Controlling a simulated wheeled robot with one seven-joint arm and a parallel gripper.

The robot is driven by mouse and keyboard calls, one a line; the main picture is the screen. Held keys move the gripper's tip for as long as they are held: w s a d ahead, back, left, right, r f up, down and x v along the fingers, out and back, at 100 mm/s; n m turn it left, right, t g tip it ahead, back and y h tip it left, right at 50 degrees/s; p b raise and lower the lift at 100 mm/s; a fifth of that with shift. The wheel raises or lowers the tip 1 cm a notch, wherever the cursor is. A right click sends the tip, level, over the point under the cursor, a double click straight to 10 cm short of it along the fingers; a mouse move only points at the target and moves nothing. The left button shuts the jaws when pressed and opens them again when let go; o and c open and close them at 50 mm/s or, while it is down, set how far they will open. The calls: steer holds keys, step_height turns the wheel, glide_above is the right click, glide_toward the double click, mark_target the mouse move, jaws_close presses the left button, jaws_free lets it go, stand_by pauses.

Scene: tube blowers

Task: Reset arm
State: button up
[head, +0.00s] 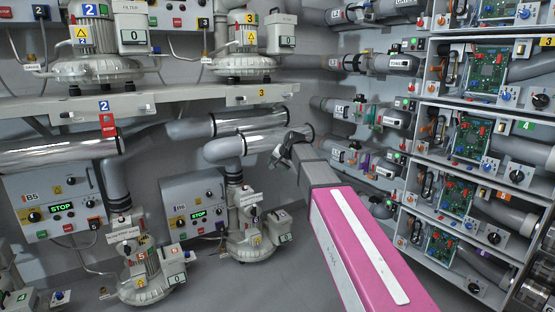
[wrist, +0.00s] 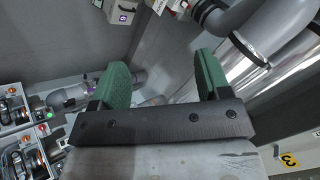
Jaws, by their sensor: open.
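My gripper (head: 283,155) is at the end of my pink and grey arm, near the middle of the head view. It is held up in front of the grey pipes, close to the pipe elbow above blower 6. In the wrist view, the two green fingers of my gripper (wrist: 160,88) stand wide apart. Nothing shows between them but floor and wall behind. In the head view the fingertips are small and dark against the pipes, so any gap to the pipe is hard to tell.
Blower 6 (head: 250,240) and blower 5 (head: 150,275) stand at the lower left, with control boxes showing STOP (head: 198,205). A shelf (head: 160,99) carries blowers 2 and 3. A rack with circuit boards (head: 455,190) fills the right. Grey floor (head: 270,290) is open below my arm.

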steer(key=s+d+f+n+g+h, duration=0.1)
steer(key=s+d+f+g, duration=0.1)
steer(key=s+d+f, duration=0.4)
steer(key=s+d+f+n+g+h, duration=0.1)
steer(key=s+d+f, duration=0.5)
steer(key=s+f, duration=0.8)
steer(key=s+d+f+n+g+h, duration=0.1)
steer(key=s+d+f+g+h, duration=0.1)
steer(key=s+d+f, duration=0.4)
steer(key=s+f+g, duration=0.1)
steer(key=s+f, duration=0.3)
steer(key=s, duration=0.2)
steer(key=shift+s+d+n+h, duration=0.25)
steer(key=shift+d+n+h, duration=0.05)
steer(key=shift+d+n, duration=0.1)
